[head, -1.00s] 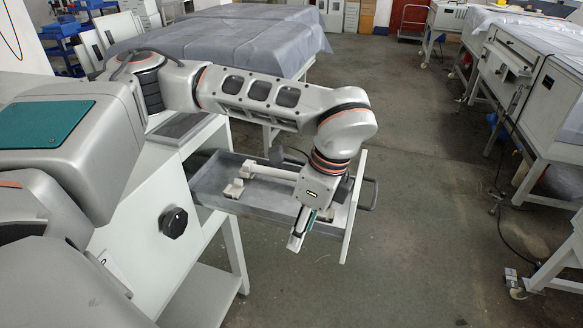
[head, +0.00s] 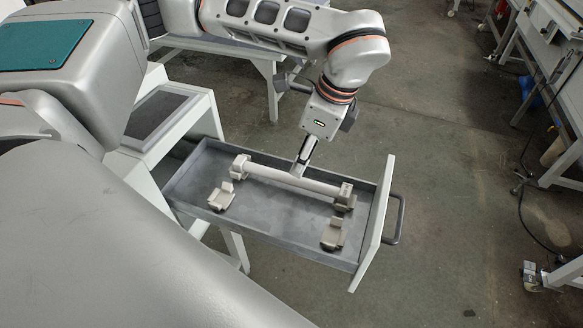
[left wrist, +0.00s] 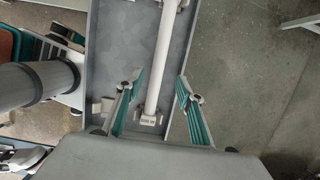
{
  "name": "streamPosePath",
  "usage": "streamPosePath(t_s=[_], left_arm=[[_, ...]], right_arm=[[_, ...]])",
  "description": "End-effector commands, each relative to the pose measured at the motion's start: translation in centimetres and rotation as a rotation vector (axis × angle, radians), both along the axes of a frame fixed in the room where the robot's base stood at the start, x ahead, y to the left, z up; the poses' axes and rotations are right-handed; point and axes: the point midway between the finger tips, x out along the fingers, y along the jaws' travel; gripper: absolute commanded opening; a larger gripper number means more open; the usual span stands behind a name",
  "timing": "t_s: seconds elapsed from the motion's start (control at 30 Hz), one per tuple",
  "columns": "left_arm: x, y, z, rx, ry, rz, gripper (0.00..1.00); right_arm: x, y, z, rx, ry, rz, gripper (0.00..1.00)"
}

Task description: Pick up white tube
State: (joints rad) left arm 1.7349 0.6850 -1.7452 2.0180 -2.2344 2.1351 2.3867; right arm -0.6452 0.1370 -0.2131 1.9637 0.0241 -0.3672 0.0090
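The white tube (head: 290,178) lies level across two holders, a left one (head: 240,167) and a right one (head: 344,196), in the back row of the pulled-out grey drawer (head: 275,215). My left gripper (head: 299,169) points down at the tube's middle. In the left wrist view, the tube (left wrist: 161,70) runs between the gripper's two spread teal fingers (left wrist: 159,77), with gaps on both sides. The head view does not show clearly how far the fingertips reach down. My right gripper is not in view.
Two empty holders stand in the drawer's front row, one at the left (head: 221,196) and one at the right (head: 333,234). The drawer's white front panel (head: 374,225) and its handle (head: 399,218) are at the right. Open floor lies beyond.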

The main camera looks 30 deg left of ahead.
Motion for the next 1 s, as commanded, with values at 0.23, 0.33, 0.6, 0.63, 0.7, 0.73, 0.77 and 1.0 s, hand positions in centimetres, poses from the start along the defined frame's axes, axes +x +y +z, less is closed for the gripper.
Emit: streamPosePath(t_s=[0.23, 0.33, 0.6, 0.63, 0.7, 0.73, 0.77, 1.0], left_arm=[[-0.3, 0.8, -2.4, 0.000, 0.003, 0.000, 0.37], [-0.5, 1.4, -3.4, 0.001, 0.005, 0.001, 0.37], [-0.8, 2.5, -6.5, 0.000, 0.003, 0.000, 0.37], [-0.7, 2.5, -6.7, -0.001, 0.002, 0.000, 0.37], [-0.7, 2.6, -6.9, 0.001, 0.001, -0.001, 0.37], [-0.7, 2.6, -6.9, 0.000, 0.001, 0.000, 0.37], [-0.7, 2.6, -6.9, 0.001, 0.001, 0.000, 0.37], [-0.7, 2.6, -6.9, 0.001, 0.001, 0.000, 0.06]], right_arm=[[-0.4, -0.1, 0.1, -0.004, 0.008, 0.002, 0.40], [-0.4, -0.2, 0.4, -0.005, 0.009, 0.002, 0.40], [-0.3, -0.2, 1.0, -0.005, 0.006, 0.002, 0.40], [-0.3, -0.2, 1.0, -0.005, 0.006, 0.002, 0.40], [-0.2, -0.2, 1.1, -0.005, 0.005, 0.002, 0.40], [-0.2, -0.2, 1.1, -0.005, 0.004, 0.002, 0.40], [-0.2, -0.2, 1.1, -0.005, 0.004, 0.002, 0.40], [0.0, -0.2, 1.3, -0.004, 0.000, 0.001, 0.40]])
